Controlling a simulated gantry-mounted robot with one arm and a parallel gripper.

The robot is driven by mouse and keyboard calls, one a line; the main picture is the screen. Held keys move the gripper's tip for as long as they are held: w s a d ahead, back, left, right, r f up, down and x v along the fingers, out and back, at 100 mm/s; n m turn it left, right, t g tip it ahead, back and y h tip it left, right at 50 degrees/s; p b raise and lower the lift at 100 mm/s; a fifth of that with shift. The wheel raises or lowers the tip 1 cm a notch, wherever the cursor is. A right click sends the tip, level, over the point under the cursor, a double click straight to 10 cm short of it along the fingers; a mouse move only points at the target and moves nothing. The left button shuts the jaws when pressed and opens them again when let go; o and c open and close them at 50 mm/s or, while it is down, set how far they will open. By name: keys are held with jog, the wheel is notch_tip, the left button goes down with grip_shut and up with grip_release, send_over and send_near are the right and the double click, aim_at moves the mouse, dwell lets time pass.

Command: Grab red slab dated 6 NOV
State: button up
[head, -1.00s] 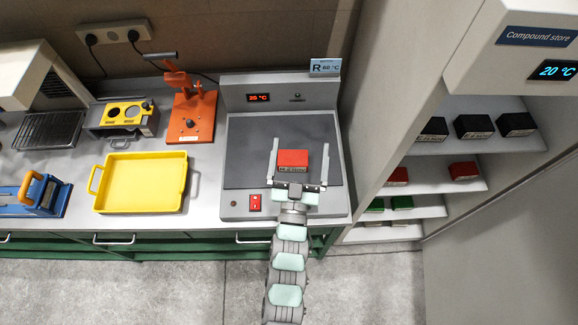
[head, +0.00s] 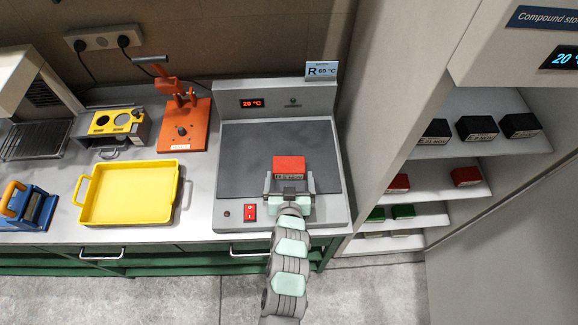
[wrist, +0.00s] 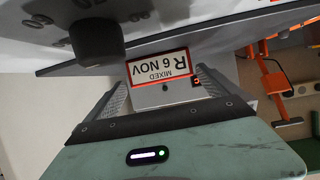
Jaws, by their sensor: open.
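A red slab (head: 290,163) lies on the dark plate (head: 245,150) of the heater, toward its front. Its pale front label is too small to read in the head view. In the wrist view the slab's label (wrist: 160,67) appears upside down, reading MIXED, R 6 NOV, with a red border of slab around it. My gripper (head: 289,181) is open just in front of the slab, its fingers apart and empty. In the wrist view the two fingers stand either side of the label, short of the slab.
The heater's display (head: 252,103) reads 20 °C, and a card (head: 321,70) on it reads R 60 °C. A yellow tray (head: 128,192) and an orange press (head: 182,125) stand to the left. Shelves at right hold black blocks (head: 478,128), red slabs (head: 466,176) and green slabs (head: 403,212).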

aim_at(289, 167)
jog(key=shift+p+x, duration=0.75)
jog(key=shift+x, duration=1.85)
jog(key=shift+w+f, duration=0.15)
jog(key=shift+w, duration=0.1)
jog(key=c, duration=1.5)
